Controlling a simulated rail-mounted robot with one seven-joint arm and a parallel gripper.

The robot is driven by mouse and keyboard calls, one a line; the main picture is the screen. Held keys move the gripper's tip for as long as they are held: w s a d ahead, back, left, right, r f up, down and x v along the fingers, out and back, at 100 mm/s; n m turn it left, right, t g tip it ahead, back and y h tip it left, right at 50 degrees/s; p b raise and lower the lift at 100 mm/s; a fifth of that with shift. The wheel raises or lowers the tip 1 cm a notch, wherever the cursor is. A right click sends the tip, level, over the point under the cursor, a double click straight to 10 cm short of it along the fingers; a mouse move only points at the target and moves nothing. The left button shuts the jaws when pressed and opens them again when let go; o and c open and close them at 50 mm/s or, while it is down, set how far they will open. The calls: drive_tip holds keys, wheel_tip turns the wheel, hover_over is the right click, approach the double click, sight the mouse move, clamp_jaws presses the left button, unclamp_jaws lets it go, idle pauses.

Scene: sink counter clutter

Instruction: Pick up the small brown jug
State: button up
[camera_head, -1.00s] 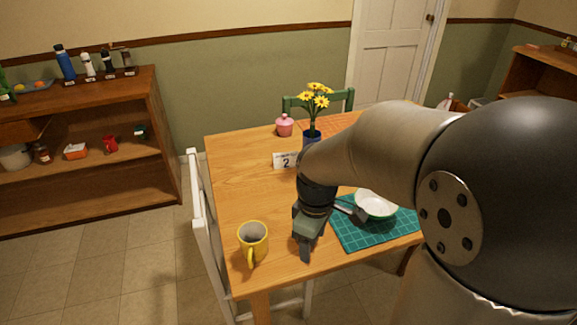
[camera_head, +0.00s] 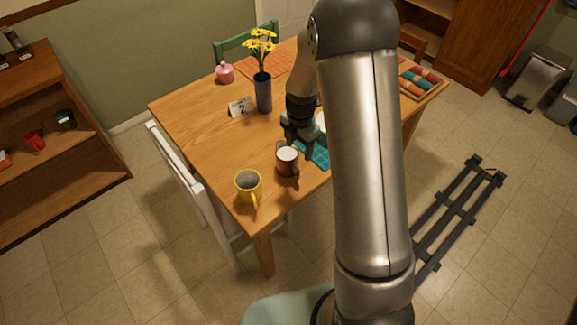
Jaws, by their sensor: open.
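The small brown jug (camera_head: 287,163) stands upright on the wooden table (camera_head: 190,123) near its front edge. Its inside looks pale, and a handle shows at its lower right. My gripper (camera_head: 299,144) is open just behind and above the jug, with its fingers pointing down. The fingers look close to the rim, but I cannot tell whether they touch it. Nothing shows between them.
A yellow mug (camera_head: 248,187) stands left of the jug. A blue vase (camera_head: 264,93) with yellow flowers, a number card (camera_head: 240,107) and a pink pot (camera_head: 224,73) are farther back. A teal mat (camera_head: 316,154) lies right of the jug, partly hidden by my arm.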

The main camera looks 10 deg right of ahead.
drive_tip(key=b, duration=0.1)
hover_over(296, 166)
drive_tip(key=f, duration=0.4)
drive_tip(key=shift+s+d, duration=0.2)
drive_tip(key=shift+d, duration=0.1)
drive_tip(key=f, duration=0.1)
drive_tip(key=f+b, duration=0.1)
drive_tip(key=f, duration=0.1)
drive_tip(key=f+b, duration=0.1)
drive_tip(key=f, duration=0.1)
drive_tip(key=shift+w+a+f, duration=0.1)
drive_tip(key=shift+w+a, duration=0.15)
drive_tip(key=shift+a, duration=0.05)
drive_tip(key=c, duration=1.3)
